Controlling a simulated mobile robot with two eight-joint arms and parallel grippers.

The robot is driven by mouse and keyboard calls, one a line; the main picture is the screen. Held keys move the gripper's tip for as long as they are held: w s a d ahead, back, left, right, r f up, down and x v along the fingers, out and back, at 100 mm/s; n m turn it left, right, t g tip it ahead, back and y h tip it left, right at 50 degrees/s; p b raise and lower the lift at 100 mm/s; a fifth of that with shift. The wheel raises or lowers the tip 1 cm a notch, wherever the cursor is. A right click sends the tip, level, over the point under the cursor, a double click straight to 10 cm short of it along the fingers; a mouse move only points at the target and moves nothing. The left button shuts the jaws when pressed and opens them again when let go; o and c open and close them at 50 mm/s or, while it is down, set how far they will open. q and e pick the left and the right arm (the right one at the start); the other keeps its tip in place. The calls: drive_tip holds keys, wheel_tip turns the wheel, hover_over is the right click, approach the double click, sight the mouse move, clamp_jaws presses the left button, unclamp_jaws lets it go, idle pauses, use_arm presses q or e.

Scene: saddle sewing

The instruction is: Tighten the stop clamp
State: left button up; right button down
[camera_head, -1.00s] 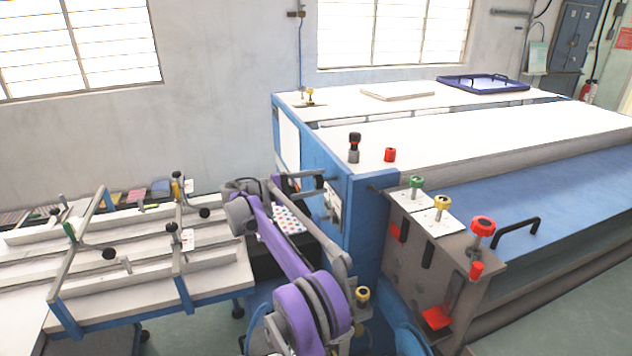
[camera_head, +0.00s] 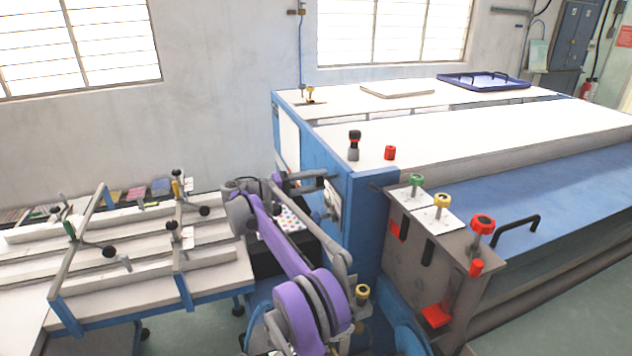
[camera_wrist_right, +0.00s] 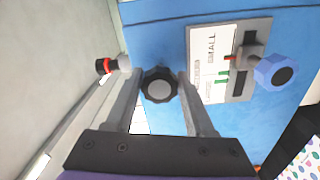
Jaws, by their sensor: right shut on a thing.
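In the right wrist view a round black knob (camera_wrist_right: 159,85) with a grey centre stands out from the blue machine side (camera_wrist_right: 165,32); it appears to be the stop clamp's knob. The two grey fingers of my right gripper (camera_wrist_right: 159,92) are shut on it, one on each side. My left gripper is not in view.
Beside the knob are a scale plate marked SMALL (camera_wrist_right: 212,62), a blue knob (camera_wrist_right: 276,71) and a red-and-black knob (camera_wrist_right: 104,66). A white rack with blue supports (camera_head: 66,318) stands left. Green, yellow and red knobs (camera_head: 482,224) top the machine's front bracket.

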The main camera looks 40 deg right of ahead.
idle(0.3)
drive_tip(key=shift+c, duration=1.3)
unclamp_jaws()
drive_tip(key=shift+a, duration=0.1)
drive_tip(key=v, duration=1)
drive_tip(key=shift+a, duration=0.35)
